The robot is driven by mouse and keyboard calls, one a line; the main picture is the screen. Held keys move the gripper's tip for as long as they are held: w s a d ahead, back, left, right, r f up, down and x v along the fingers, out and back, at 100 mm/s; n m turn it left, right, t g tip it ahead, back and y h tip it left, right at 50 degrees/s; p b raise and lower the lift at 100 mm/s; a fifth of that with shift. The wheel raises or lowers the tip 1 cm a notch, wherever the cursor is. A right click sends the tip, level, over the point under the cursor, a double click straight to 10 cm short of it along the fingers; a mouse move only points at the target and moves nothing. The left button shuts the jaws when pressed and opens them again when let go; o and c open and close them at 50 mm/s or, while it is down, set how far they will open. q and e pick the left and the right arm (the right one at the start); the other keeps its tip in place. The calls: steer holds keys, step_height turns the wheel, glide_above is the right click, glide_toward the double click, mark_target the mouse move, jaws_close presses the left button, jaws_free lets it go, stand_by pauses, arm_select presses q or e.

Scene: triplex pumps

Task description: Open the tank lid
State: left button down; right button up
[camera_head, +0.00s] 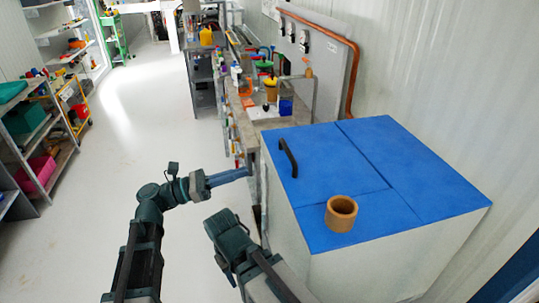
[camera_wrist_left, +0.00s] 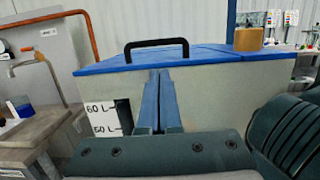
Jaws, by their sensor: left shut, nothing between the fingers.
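The tank (camera_head: 375,265) is a pale box with a blue top. Its blue lid panel (camera_head: 330,165) lies flat and closed, with a black bar handle (camera_head: 287,157) near its left edge. In the left wrist view the handle (camera_wrist_left: 156,46) stands above the lid's near edge, beyond the fingers. My left gripper (camera_head: 246,173) is shut and empty, to the left of the tank and apart from the handle. Its blue fingers also show together in the left wrist view (camera_wrist_left: 159,76). My right gripper is not in view; the arm link at the lower middle hides part of the floor.
A brown ring (camera_head: 341,214) sits on the blue top near its front edge, beside the lid panel. A cluttered workbench (camera_head: 262,112) adjoins the tank's far side. A copper pipe (camera_head: 352,75) runs along the wall behind. The floor to the left is clear up to the shelves (camera_head: 40,150).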

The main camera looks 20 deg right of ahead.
mark_target(274, 161)
arm_select(q)
steer(key=d, duration=0.3)
steer(key=d+r+p, duration=0.1)
steer(key=d, duration=0.2)
steer(key=d+r+p, duration=0.1)
steer(key=d, duration=0.3)
steer(key=shift+s+r, duration=0.1)
steer(key=shift+s, duration=0.2)
steer(key=shift+a, duration=0.1)
